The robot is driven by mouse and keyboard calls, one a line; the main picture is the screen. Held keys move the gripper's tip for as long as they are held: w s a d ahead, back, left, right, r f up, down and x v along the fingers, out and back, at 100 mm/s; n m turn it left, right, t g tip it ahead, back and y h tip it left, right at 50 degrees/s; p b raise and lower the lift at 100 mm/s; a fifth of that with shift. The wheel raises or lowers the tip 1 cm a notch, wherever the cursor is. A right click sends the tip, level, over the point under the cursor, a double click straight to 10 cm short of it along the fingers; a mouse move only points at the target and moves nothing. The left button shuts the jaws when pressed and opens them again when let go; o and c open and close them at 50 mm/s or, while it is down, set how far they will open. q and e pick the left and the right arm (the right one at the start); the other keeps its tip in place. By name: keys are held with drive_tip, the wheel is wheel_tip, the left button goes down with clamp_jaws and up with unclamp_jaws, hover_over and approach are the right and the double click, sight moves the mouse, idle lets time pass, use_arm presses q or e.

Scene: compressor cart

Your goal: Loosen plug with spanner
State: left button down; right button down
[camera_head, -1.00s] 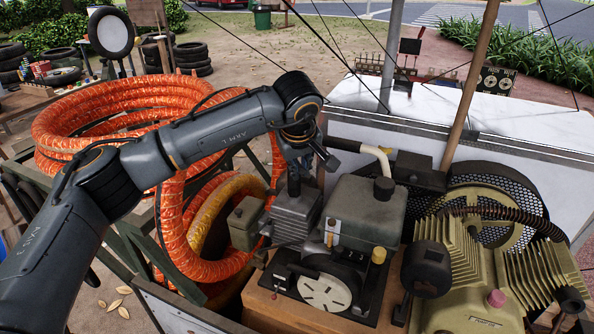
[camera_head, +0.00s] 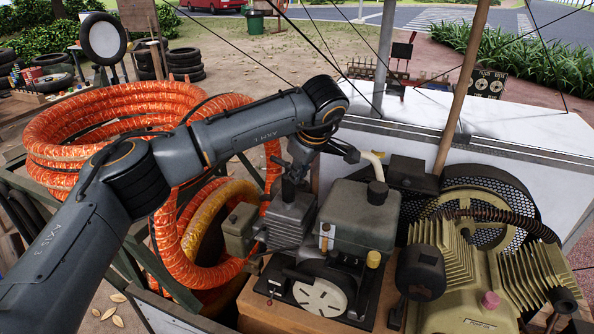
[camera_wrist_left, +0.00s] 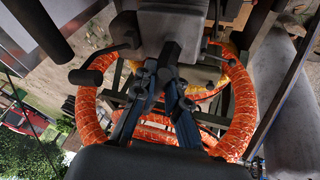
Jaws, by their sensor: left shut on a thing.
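My left arm reaches in from the left, and its gripper (camera_head: 294,164) points down at the top of the grey finned engine block (camera_head: 288,217). The gripper is shut on a dark spanner (camera_head: 289,187), which stands over the block. In the left wrist view the two fingers (camera_wrist_left: 165,85) close in on a dark shaft (camera_wrist_left: 171,52). The plug is hidden under the tool and gripper, so I cannot tell how the spanner sits on it. My right gripper is not in view.
A grey-green tank (camera_head: 357,222) stands right of the block, with the ribbed compressor (camera_head: 470,265) beyond it. A coiled orange hose (camera_head: 60,130) lies at the left. A wooden post (camera_head: 460,95) rises behind. A white cover (camera_head: 480,120) spans the back.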

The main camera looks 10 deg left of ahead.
use_arm(q)
drive_tip(key=shift+w+d, duration=0.1)
drive_tip(key=shift+n, duration=0.4)
drive_tip(key=shift+w+r+n+y+p, duration=0.1)
drive_tip(key=shift+r+n+y+p, duration=0.05)
drive_tip(key=shift+n+y+p, duration=0.15)
drive_tip(key=shift+w+d+n+g+p, duration=0.15)
drive_tip(key=shift+n+g+p, duration=0.1)
drive_tip(key=shift+n, duration=0.2)
drive_tip(key=shift+w+a+n+g+p, duration=0.15)
drive_tip(key=shift+n+g, duration=0.1)
drive_tip(key=shift+n, duration=0.2)
drive_tip(key=shift+w+d+n+g+y+p, duration=0.1)
drive_tip(key=shift+w+n+g+y+p, duration=0.15)
drive_tip(key=shift+n+p, duration=0.35)
drive_tip(key=shift+w+d+n+g+y+p, duration=0.1)
drive_tip(key=shift+n+g+y+p, duration=0.25)
drive_tip(key=shift+n, duration=0.45)
